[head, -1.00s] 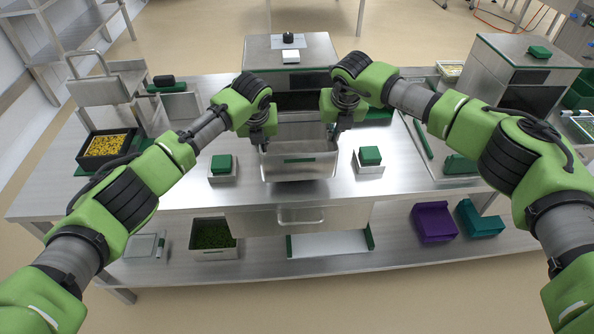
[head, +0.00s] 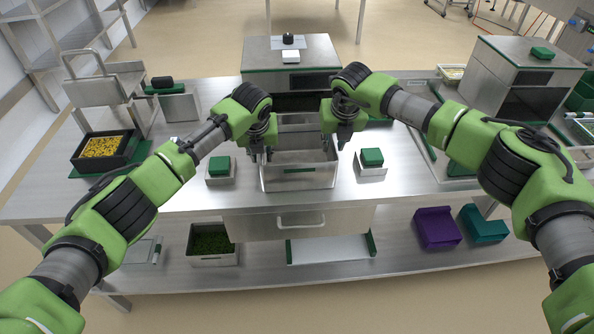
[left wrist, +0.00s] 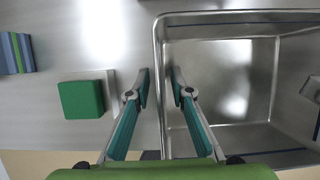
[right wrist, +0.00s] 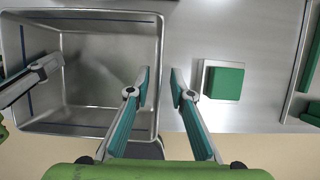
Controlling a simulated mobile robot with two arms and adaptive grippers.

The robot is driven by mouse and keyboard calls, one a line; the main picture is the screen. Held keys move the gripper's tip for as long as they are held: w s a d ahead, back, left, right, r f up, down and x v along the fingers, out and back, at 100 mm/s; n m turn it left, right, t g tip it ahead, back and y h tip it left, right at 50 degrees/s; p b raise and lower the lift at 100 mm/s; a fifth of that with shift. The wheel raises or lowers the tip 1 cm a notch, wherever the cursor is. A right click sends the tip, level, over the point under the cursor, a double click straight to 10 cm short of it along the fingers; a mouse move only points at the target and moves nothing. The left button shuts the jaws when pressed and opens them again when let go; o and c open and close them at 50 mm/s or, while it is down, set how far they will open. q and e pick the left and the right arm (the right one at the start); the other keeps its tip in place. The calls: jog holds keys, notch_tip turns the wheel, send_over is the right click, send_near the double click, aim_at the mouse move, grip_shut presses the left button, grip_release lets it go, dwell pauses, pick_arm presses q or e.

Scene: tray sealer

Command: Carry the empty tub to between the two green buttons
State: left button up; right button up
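The empty steel tub (head: 299,178) sits on the steel bench, between the two green buttons, and looks level. The left green button (head: 219,164) and the right green button (head: 371,158) stand on small steel boxes, one on each side, apart from the tub. My left gripper (left wrist: 160,88) is open, its fingers on either side of the tub's left wall with gaps visible. My right gripper (right wrist: 161,88) is open in the same way around the right wall. In the head view, my left gripper (head: 262,152) and right gripper (head: 339,142) are at the tub's side rims.
A steel machine (head: 290,62) with a dark opening stands behind the tub. A dark tray of yellow food (head: 104,148) is at the left. A tub of green food (head: 211,241) and a purple bin (head: 437,228) are on the lower shelf. A drawer (head: 300,222) is below the tub.

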pick_arm(q)
jog(key=v, duration=1.1)
jog(key=shift+r, duration=0.1)
jog(key=shift+s+r, duration=0.1)
jog(key=shift+r, duration=0.1)
pick_arm(e)
jog(key=shift+r, duration=0.1)
jog(key=v, duration=1.1)
jog(key=shift+s+r, duration=0.25)
jog(key=shift+r, duration=0.1)
